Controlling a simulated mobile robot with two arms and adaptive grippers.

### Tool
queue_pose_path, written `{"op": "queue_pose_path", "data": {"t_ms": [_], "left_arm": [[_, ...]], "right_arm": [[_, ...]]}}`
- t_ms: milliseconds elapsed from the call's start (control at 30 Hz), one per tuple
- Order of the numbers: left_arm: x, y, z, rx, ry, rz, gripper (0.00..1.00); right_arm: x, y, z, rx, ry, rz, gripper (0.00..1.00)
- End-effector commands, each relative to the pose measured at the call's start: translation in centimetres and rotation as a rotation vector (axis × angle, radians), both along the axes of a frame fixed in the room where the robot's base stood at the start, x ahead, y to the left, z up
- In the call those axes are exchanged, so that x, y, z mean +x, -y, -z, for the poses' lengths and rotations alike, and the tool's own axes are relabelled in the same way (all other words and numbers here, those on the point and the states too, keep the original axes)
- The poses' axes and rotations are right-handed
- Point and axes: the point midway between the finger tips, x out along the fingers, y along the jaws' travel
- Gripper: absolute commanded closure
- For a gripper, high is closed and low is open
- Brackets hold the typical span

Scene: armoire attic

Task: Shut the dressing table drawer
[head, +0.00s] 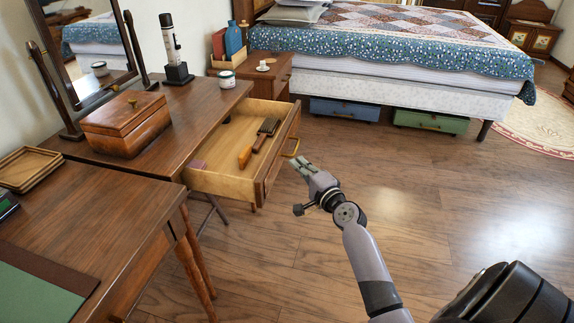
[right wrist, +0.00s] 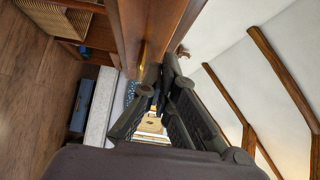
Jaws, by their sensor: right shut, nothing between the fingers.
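The dressing table (head: 190,108) stands at the left with its drawer (head: 225,180) pulled well out. The drawer's wooden front (head: 270,172) faces right and carries a brass handle (head: 292,149). A dark brush (head: 266,130) and a wooden-handled item (head: 245,156) lie inside. My right gripper (head: 300,165) is shut and empty, just outside the drawer front near the handle. In the right wrist view the shut fingers (right wrist: 155,95) are close to the drawer front (right wrist: 148,25); I cannot tell whether they touch it. My left gripper is not in view.
A wooden box (head: 125,122), a mirror and a white-and-black device (head: 172,50) stand on the dressing table. A nightstand (head: 262,78) and a bed (head: 400,50) with storage boxes beneath are behind. Another desk (head: 90,215) is at the near left. The floor at right is clear.

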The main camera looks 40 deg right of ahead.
Motion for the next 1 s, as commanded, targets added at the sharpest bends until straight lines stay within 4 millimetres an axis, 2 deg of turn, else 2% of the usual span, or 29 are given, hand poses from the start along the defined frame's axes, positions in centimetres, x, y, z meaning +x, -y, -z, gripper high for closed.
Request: {"op": "queue_pose_path", "data": {"t_ms": [33, 200, 767, 1000], "left_arm": [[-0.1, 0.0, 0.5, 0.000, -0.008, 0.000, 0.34], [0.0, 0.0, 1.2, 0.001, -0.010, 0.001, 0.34], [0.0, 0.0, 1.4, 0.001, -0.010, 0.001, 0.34], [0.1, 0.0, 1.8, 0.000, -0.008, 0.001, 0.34]], "right_arm": [[0.7, -0.9, -0.1, 0.006, -0.001, -0.004, 1.00], [2.0, -2.1, 0.0, 0.003, -0.001, -0.003, 1.00], [2.6, -2.6, 0.1, 0.001, -0.002, -0.003, 1.00], [4.6, -4.3, 0.0, 0.005, -0.002, -0.004, 1.00]]}}
